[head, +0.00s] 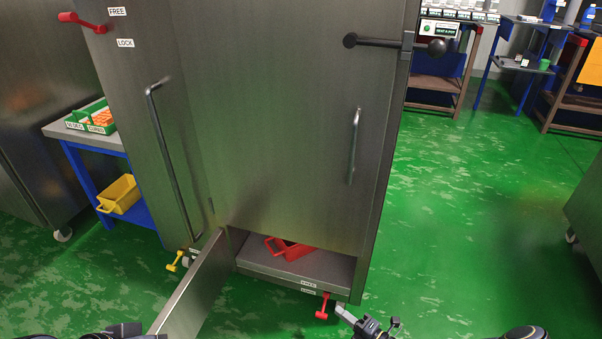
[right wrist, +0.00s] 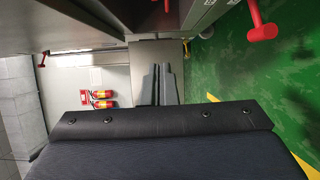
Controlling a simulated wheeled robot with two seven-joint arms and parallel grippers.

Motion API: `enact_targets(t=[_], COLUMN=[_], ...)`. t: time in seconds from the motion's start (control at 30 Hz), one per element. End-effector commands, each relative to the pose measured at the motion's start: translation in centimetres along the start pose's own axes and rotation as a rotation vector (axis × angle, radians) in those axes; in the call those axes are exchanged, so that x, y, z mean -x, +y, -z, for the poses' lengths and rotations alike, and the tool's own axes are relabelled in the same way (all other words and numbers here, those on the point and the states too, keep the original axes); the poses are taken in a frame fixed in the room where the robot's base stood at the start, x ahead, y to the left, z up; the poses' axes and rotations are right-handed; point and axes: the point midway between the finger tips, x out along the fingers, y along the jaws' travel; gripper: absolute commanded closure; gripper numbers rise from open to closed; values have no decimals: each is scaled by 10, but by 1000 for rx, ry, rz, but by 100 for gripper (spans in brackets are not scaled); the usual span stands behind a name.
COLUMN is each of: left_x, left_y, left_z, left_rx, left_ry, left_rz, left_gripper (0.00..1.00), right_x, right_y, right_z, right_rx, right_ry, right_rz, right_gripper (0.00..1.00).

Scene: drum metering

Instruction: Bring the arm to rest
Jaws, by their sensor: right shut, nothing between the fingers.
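My right gripper (head: 342,312) is at the bottom of the head view, just right of a red T-shaped handle (head: 322,308) under the cabinet's open low compartment. Its fingers are shut and empty, and they also show in the right wrist view (right wrist: 157,85). The gripper appears apart from the handle. Dark parts of my left arm show at the lower left edge of the head view, but the left gripper's fingers cannot be seen.
A tall steel cabinet (head: 290,130) fills the middle. Its low flap (head: 195,290) stands open, and a red tray (head: 290,249) lies inside. A yellow bin (head: 118,194) sits on a blue stand at left. Green floor (head: 480,220) is clear at right.

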Motion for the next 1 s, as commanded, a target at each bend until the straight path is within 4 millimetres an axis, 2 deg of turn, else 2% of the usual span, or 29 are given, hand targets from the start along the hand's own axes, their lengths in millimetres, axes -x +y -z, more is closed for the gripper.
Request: enact_targets(t=[0.37, 0.57, 0.67, 0.77, 1.0], left_x=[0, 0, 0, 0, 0], left_y=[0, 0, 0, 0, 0], left_z=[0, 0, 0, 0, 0], left_rx=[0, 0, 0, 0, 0], left_ry=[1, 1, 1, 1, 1], left_rz=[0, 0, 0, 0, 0], left_gripper=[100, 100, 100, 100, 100], right_x=[4, 10, 16, 25, 65], right_y=[46, 88, 116, 152, 246], right_z=[-7, -8, -6, -2, 25], right_rx=[276, 537, 712, 943, 1603], right_ry=[148, 286, 379, 500, 851], right_rz=[-1, -7, -15, -32, -109], right_gripper=[100, 100, 100, 100, 100])
